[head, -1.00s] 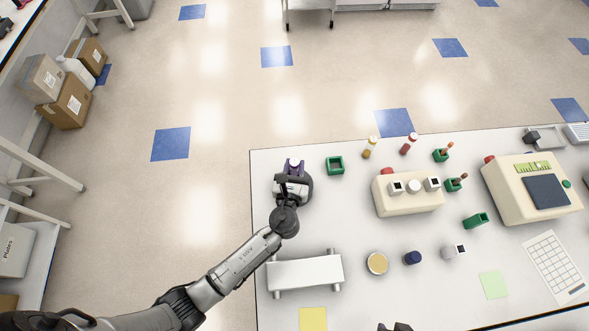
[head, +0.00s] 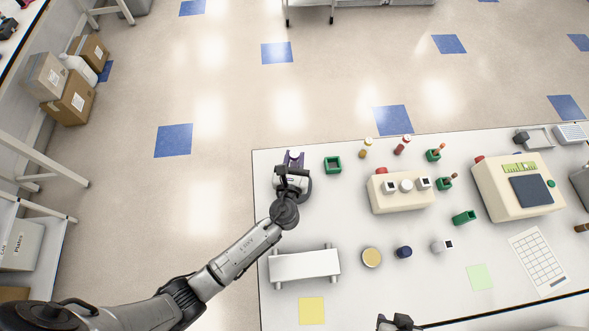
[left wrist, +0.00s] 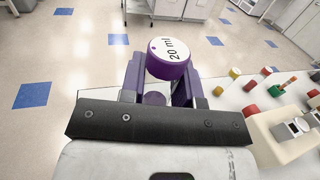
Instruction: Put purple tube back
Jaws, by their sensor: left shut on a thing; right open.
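The tube's lower end is hidden. My right gripper (head: 398,323) is open and only partly in view at the bottom edge.
An empty-looking green square holder (head: 333,165) stands right of the left gripper. A cream thermal cycler (head: 402,200) and a larger one (head: 518,187) stand further right. A white stand (head: 304,266) is nearer the front. Several capped tubes and green holders stand around the cyclers.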

